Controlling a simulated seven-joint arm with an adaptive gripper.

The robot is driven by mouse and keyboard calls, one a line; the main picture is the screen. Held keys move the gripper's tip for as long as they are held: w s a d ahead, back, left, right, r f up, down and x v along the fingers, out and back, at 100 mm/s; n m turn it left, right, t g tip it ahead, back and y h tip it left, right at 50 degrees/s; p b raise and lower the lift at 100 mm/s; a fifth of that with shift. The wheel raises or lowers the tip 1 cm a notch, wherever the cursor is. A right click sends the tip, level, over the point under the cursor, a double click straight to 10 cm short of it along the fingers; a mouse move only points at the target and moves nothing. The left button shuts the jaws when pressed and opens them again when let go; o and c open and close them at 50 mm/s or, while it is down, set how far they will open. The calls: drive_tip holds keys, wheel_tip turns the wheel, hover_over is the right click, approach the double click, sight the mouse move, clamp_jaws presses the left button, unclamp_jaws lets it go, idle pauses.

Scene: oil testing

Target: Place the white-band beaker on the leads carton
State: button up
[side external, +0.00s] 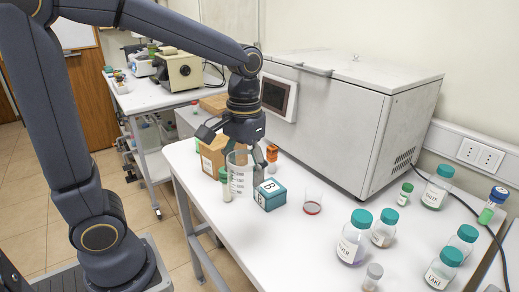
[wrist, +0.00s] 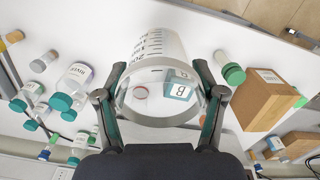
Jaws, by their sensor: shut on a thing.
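My gripper (side external: 243,165) is shut on a clear graduated beaker (side external: 240,181), with one finger on each side of it. In the wrist view, the beaker (wrist: 158,48) lies between the fingers (wrist: 160,100), and its open rim faces me. A brown carton with a pale label (side external: 212,157) stands behind and left of the beaker. It also shows at the right of the wrist view (wrist: 262,103). Its label is too small to read, so I cannot tell whether it is the leads carton.
A teal box marked B (side external: 270,196) and a small beaker with red liquid (side external: 312,203) stand right of the held beaker. A green-capped vial (side external: 225,187) is close by on its left. Several teal-capped bottles (side external: 355,240) fill the right. A large white freezer (side external: 345,110) stands behind.

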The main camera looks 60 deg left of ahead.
drive_tip(key=a+r+n, duration=0.4)
drive_tip(key=a+n, duration=0.2)
drive_tip(key=a, duration=0.7)
drive_tip(key=a+r+n, duration=0.4)
drive_tip(key=a+n, duration=0.1)
drive_tip(key=a, duration=0.7)
hover_over(223, 139)
wheel_tip(223, 139, down, 10)
drive_tip(key=shift+s+d+r, duration=0.1)
drive_tip(key=shift+s+r, duration=0.05)
drive_tip(key=shift+r, duration=0.05)
drive_tip(key=shift+w+a+f, duration=0.1)
drive_tip(key=shift+w+f, duration=0.05)
drive_tip(key=shift+f, duration=0.8)
drive_tip(key=shift+w+a+f, duration=0.1)
drive_tip(key=shift+f, duration=0.8)
